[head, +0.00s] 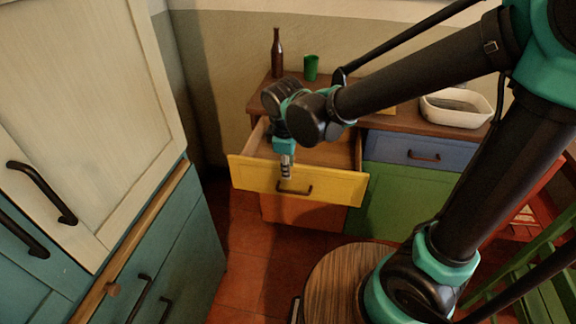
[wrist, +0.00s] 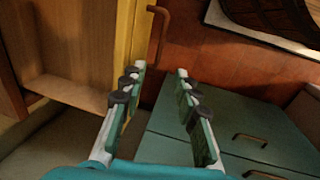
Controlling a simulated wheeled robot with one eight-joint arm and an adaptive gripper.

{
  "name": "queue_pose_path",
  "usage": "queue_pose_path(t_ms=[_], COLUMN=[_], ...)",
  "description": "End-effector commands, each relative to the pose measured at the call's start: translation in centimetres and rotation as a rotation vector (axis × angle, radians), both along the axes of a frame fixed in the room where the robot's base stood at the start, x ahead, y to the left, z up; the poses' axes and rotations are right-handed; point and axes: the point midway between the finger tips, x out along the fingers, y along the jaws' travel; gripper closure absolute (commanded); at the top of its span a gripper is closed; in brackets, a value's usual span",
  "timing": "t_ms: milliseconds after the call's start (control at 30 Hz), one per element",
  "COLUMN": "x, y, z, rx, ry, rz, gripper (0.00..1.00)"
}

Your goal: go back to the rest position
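My gripper (head: 286,172) hangs just at the top edge of the pulled-out yellow drawer (head: 325,185) in the head view. In the wrist view its two fingers (wrist: 158,72) are apart with nothing held between them. The yellow drawer front (wrist: 127,35) runs behind the left finger; whether they touch I cannot tell. The dark drawer handle (wrist: 158,36) shows beyond the fingertips, and it also shows in the head view (head: 294,189). My arm stretches out to the left, over the counter and drawer.
A brown bottle (head: 277,52), a green cup (head: 311,67) and a white basin (head: 456,107) stand on the wooden counter. Blue (head: 418,150) and green (head: 395,200) fronts adjoin the drawer. Teal cabinets (head: 165,265) stand at the left. Red floor tiles (head: 240,270) lie open between.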

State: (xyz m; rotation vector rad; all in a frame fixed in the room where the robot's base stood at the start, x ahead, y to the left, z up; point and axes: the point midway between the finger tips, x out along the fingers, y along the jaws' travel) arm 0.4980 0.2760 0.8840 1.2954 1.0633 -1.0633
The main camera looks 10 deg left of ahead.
Motion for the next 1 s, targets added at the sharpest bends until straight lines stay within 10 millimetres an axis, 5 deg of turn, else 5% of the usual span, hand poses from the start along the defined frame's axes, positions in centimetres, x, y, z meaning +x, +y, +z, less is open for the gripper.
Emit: queue_pose_path(t_ms=[267,433,700,1000], x=[0.0,1.1,3.4,2.8], y=[-0.1,-2.5,-12.3,-22.8], z=[0.0,-0.2,-1.3,-3.0], rx=[0.001,0.025,0.138,0.278], ry=[0.0,-0.002,-0.019,-0.06], rz=[-0.003,-0.096,-0.506,-0.993], gripper=[0.69,0.69,0.69,0.69])
